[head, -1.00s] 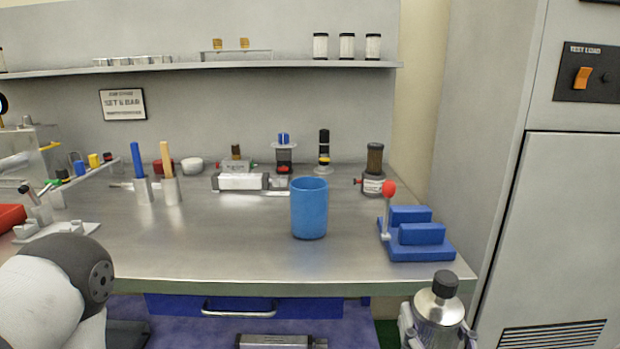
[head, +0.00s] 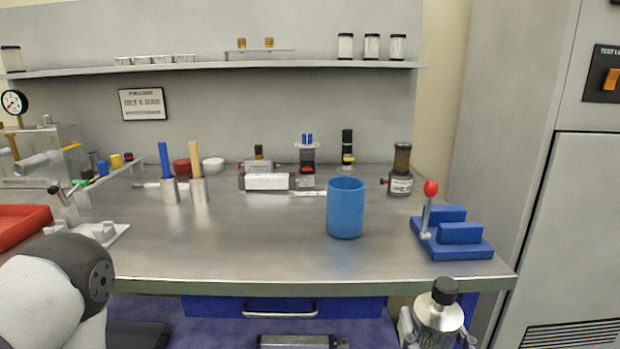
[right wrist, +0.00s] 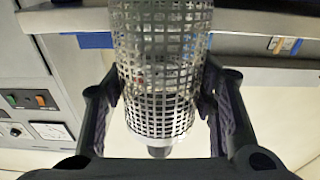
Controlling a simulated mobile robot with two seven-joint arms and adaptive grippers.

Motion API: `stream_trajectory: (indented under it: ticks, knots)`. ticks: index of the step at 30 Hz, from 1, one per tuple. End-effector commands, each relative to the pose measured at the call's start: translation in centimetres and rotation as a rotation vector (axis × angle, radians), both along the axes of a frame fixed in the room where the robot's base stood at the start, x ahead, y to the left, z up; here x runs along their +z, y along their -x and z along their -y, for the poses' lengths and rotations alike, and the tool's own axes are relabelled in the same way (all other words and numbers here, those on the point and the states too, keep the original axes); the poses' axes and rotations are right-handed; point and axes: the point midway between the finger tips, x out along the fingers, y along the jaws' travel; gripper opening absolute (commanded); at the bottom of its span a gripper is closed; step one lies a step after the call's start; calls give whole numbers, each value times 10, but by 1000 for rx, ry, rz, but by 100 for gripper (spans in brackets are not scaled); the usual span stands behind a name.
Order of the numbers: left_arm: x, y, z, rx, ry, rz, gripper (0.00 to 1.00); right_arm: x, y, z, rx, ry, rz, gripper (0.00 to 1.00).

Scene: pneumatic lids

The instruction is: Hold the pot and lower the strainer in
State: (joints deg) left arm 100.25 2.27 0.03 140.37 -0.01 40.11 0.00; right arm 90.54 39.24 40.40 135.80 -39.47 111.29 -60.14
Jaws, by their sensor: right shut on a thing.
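The pot, a blue open-topped cylinder (head: 345,209), stands upright on the steel bench right of the middle in the head view. My right gripper (head: 437,326) is at the bottom right of the head view, in front of the bench edge. It is shut on the strainer (head: 437,312), a metal cylinder with a black knob. In the right wrist view the strainer's mesh wall (right wrist: 163,75) sits between the two fingers (right wrist: 160,95). The strainer is apart from the pot. My left arm's links show at lower left, but the left gripper is out of view.
A blue block fixture (head: 455,250) with a red-knobbed lever (head: 430,190) stands right of the pot. A labelled brown-topped jar (head: 401,172) stands behind it. Holders with a blue stick (head: 165,162) and tan stick (head: 196,160) stand left. The bench before the pot is clear.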

Motion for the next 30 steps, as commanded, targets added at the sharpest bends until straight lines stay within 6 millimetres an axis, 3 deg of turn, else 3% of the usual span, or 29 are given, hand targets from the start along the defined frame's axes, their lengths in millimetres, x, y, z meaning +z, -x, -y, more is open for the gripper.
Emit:
stream_trajectory:
  ticks: [6,30]
  knots:
    - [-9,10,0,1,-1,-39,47,19,-19,-6,0,-4,-1,18]
    - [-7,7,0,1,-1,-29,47,221,-179,-61,-1,-2,8,18]
